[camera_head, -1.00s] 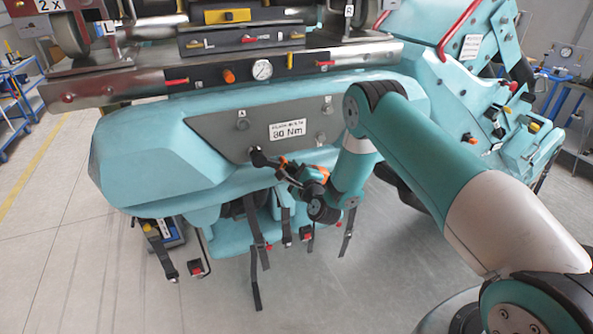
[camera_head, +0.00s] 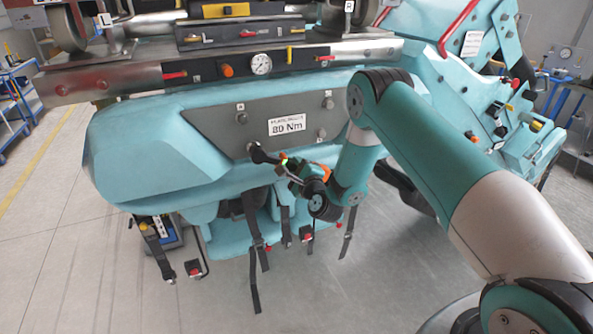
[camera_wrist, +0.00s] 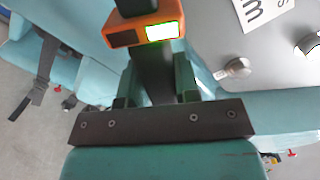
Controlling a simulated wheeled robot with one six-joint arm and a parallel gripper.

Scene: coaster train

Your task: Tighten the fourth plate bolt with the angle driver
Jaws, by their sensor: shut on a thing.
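The grey plate (camera_head: 220,135) with the "80 Nm" label is on the teal car's underside. Bolts show at its upper left (camera_head: 241,118), upper right (camera_head: 328,103) and lower right (camera_head: 321,133). The black head of the angle driver (camera_head: 258,153) is at the plate's lower left corner and hides any bolt there; I cannot tell how it is seated. My gripper (camera_wrist: 156,88) is shut on the driver's dark body. The orange driver housing (camera_wrist: 125,38) shows a bright, green-edged display in the wrist view. Two bolts (camera_wrist: 235,68) (camera_wrist: 308,45) also show there.
Black straps with buckles (camera_head: 257,250) hang below the car. A metal rail with a gauge (camera_head: 260,64) and red levers runs above the plate. A teal seat unit (camera_head: 480,105) stands at right behind my arm. The floor at front left is clear.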

